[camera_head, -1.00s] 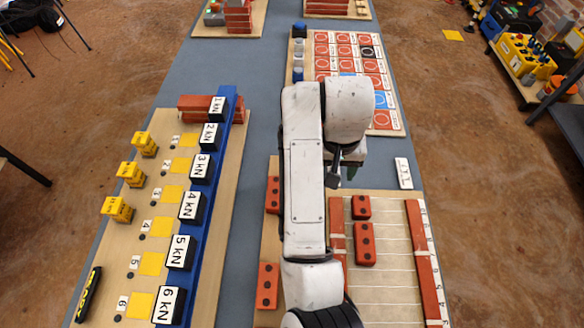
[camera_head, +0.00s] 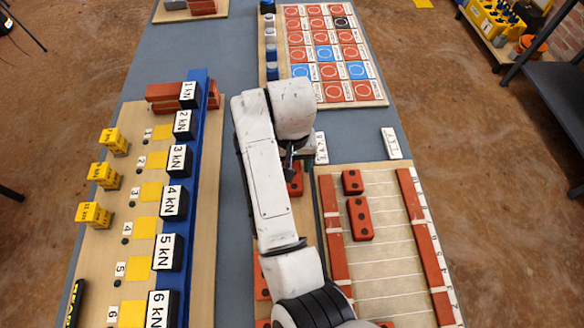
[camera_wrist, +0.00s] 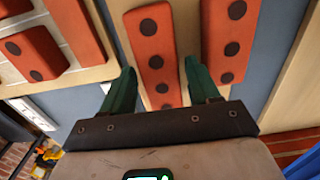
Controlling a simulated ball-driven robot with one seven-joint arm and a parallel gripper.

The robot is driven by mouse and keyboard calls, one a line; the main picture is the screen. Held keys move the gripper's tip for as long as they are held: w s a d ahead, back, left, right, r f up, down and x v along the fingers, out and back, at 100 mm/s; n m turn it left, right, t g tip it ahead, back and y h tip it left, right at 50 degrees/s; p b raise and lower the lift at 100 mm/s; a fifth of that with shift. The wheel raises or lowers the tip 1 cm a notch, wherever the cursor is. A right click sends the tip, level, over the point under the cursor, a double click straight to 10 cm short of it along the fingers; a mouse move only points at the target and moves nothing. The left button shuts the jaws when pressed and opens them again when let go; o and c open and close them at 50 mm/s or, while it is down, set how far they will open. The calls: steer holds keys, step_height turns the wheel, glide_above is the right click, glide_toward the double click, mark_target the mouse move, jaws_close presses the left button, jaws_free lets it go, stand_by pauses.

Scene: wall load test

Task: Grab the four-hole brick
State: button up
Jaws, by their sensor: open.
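In the wrist view a long red brick (camera_wrist: 154,48) with a row of dark holes, apparently the four-hole brick, lies on a wooden board. My gripper (camera_wrist: 159,66) is open, with one green finger on each side of this brick. I cannot tell whether the fingers touch it or hover above it. A second red holed brick (camera_wrist: 230,40) lies close to the right finger. In the head view my arm hides most of the gripper, and part of a red brick (camera_head: 295,180) shows beside it.
The wall board (camera_head: 400,288) holds a two-hole brick (camera_head: 352,182) and a three-hole brick (camera_head: 360,219) between red side rails. More red bricks (camera_head: 262,282) lie beside my arm. A load board (camera_head: 228,100) with kN blocks stands left, a card grid (camera_head: 330,50) at the back.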

steer(key=shift+f, duration=0.7)
steer(key=shift+c, duration=0.3)
steer(key=c, duration=0.9)
steer(key=shift+c, duration=0.3)
steer(key=shift+r, duration=0.2)
